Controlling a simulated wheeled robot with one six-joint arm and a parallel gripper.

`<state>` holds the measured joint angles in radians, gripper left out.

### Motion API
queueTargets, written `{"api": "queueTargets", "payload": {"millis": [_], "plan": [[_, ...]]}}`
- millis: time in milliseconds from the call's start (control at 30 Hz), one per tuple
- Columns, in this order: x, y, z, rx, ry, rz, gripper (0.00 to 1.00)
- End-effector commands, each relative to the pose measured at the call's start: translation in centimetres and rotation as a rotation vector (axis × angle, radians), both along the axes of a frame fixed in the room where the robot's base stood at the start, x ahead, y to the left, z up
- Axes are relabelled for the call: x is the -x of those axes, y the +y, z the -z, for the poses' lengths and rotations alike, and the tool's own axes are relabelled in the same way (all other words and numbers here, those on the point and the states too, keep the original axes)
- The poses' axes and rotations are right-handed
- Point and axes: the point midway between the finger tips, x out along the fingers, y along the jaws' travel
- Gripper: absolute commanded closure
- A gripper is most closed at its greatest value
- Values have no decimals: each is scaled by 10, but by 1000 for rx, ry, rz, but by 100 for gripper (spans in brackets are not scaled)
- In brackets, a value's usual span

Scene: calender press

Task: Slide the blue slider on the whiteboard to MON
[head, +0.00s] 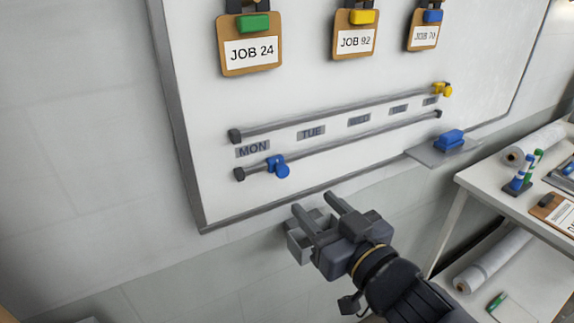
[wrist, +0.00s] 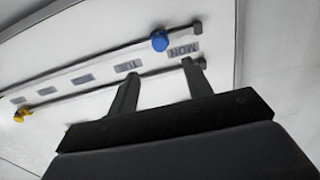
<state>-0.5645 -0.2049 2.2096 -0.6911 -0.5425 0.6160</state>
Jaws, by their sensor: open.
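The blue slider (head: 277,166) sits on the lower rail (head: 345,143) of the whiteboard (head: 205,110), near the rail's left end. It is a little below and to the right of the MON label (head: 252,149). The blue slider also shows in the wrist view (wrist: 159,41), close to the MON label (wrist: 184,50) and slightly toward TUE. My gripper (head: 312,208) is open and empty, below the board's lower edge in the head view and apart from the slider. In the wrist view its two fingers (wrist: 158,78) point toward the board.
A yellow slider (head: 441,89) is at the right end of the upper rail (head: 330,112). Job clipboards (head: 250,50) hang above. A ledge (head: 440,153) with a blue eraser-like block (head: 449,138) juts out at lower right. A white table (head: 490,185) with markers and paper rolls stands right.

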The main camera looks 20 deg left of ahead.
Motion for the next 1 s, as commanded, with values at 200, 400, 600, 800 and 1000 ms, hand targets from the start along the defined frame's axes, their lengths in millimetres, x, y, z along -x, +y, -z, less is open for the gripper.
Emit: {"api": "queueTargets", "payload": {"millis": [200, 400, 600, 800, 1000], "plan": [[-12, 16, 2, 0, 4, -4, 52], [-31, 40, 2, 2, 4, -3, 52], [-49, 63, 1, 1, 3, -1, 52], [-62, 78, 0, 1, 2, -1, 52], [-66, 84, 0, -1, 1, 0, 52]]}}
